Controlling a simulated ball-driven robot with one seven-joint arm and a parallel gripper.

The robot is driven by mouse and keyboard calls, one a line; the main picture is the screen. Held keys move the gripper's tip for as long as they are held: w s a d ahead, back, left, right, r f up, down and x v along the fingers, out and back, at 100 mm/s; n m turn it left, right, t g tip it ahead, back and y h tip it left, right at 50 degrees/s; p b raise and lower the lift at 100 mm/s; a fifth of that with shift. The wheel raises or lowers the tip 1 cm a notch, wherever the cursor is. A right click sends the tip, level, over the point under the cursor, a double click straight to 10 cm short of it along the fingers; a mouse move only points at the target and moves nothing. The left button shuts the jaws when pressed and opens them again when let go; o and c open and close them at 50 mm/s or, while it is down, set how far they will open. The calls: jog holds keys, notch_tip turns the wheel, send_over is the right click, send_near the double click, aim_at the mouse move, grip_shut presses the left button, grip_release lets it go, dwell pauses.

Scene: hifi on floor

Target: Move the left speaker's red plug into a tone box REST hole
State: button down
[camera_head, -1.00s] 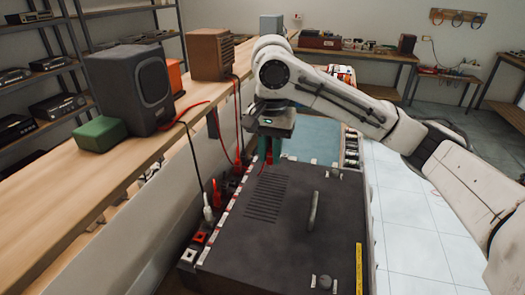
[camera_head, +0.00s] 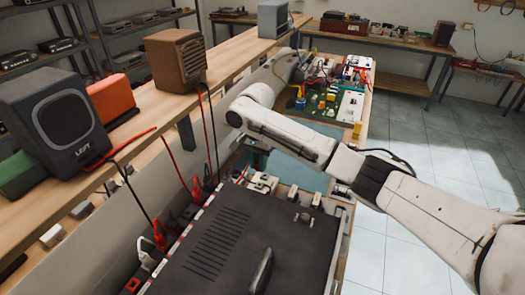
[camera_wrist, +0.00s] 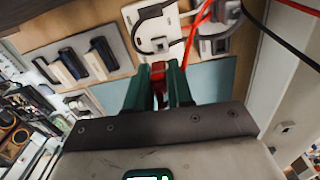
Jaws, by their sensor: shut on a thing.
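The left speaker (camera_head: 62,125), a dark grey box marked LEFT, stands on the wooden shelf at left. A red cable (camera_head: 172,152) and a black cable run from the shelf down behind the dark slotted box. My gripper (camera_head: 254,160) is beyond this box; its green fingers are partly hidden by my arm. In the wrist view my gripper (camera_wrist: 158,92) is shut on a small red plug (camera_wrist: 158,74). A red cable (camera_wrist: 190,42) curves close to the fingers. Other red plugs (camera_head: 160,236) sit along the box's left edge. I cannot identify the tone box or its REST holes.
The dark slotted box (camera_head: 235,240) fills the front. A brown speaker (camera_head: 176,60) stands further along the shelf. Pale small parts (camera_head: 262,184) lie behind the box, near a blue mat (camera_head: 300,172). A green board with coloured parts (camera_head: 325,103) lies further back. Floor at right is clear.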

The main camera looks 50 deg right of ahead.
jog(key=shift+d+f+b, duration=0.2)
jog(key=shift+f+b, duration=0.55)
notch_tip(320, 180, down, 4)
jog(key=b, duration=0.4)
jog(key=shift+r, duration=0.25)
jog(key=shift+a+p, duration=0.1)
jog(key=shift+p, duration=0.45)
dwell(0.7)
jog(key=shift+f, duration=0.9)
dwell(1.4)
jog(key=c, duration=0.9)
grip_release()
jog(key=shift+r, duration=0.1)
notch_tip(320, 180, up, 10)
jog(key=shift+w+r, duration=0.1)
jog(key=shift+r, duration=0.1)
jog(key=shift+r+p, duration=2.6)
jog(key=shift+p, duration=0.55)
